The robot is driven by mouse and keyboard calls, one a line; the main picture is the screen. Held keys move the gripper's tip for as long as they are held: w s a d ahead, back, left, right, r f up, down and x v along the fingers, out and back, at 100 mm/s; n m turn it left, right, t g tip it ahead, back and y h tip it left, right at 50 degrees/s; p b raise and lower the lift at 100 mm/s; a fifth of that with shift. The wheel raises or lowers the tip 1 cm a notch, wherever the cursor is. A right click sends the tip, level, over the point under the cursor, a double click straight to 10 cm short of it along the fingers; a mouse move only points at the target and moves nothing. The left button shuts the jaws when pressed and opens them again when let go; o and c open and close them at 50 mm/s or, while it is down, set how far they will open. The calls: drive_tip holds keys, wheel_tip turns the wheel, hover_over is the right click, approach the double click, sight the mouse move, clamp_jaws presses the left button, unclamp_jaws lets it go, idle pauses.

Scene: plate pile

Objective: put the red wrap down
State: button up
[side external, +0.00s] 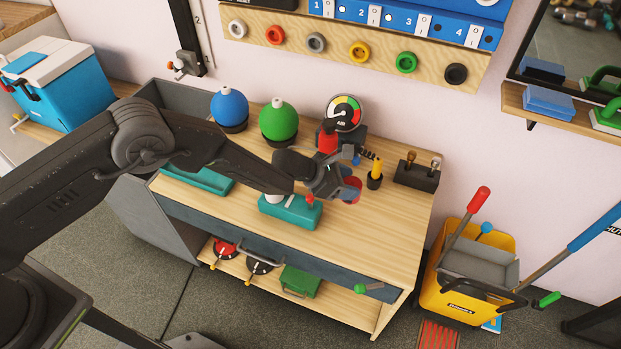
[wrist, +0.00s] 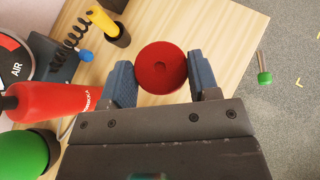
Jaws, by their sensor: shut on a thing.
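In the side view the red wrap (side external: 352,192) shows partly behind the fingers of my gripper (side external: 346,186), over the right part of the wooden bench top (side external: 375,235). My gripper is shut on the wrap. I cannot tell from these views how high the wrap is above the bench.
A red bottle (side external: 328,137), an air gauge (side external: 344,112), a yellow-handled tool (side external: 376,171) and a dark holder (side external: 417,175) stand behind. A teal case (side external: 290,212) lies left of my gripper. The front right bench top is clear. A yellow bucket (side external: 460,290) stands right.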

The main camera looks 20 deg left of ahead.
drive_tip(key=w+a+n+t+y, duration=0.1)
drive_tip(key=w+a, duration=0.1)
drive_tip(key=a, duration=1.2)
drive_tip(key=w+a+n, duration=0.1)
drive_tip(key=w+a, duration=0.1)
drive_tip(key=a, duration=1.3)
drive_tip(key=s+a+n+t, duration=0.1)
drive_tip(key=s+a, duration=0.4)
drive_tip(key=a, duration=0.4)
drive_tip(key=s+a+y, duration=0.1)
drive_tip(key=s+a, duration=0.4)
drive_tip(key=a, duration=0.4)
drive_tip(key=s+a+n+t, duration=0.1)
drive_tip(key=s+a, duration=0.4)
drive_tip(key=a, duration=0.4)
hover_over(194, 177)
wheel_tip(194, 177, down, 6)
drive_tip(key=shift+y, duration=0.3)
drive_tip(key=shift+w+f, duration=0.1)
drive_tip(key=shift+f, duration=2)
drive_tip(key=shift+f, duration=0.1)
drive_tip(key=o, duration=0.9)
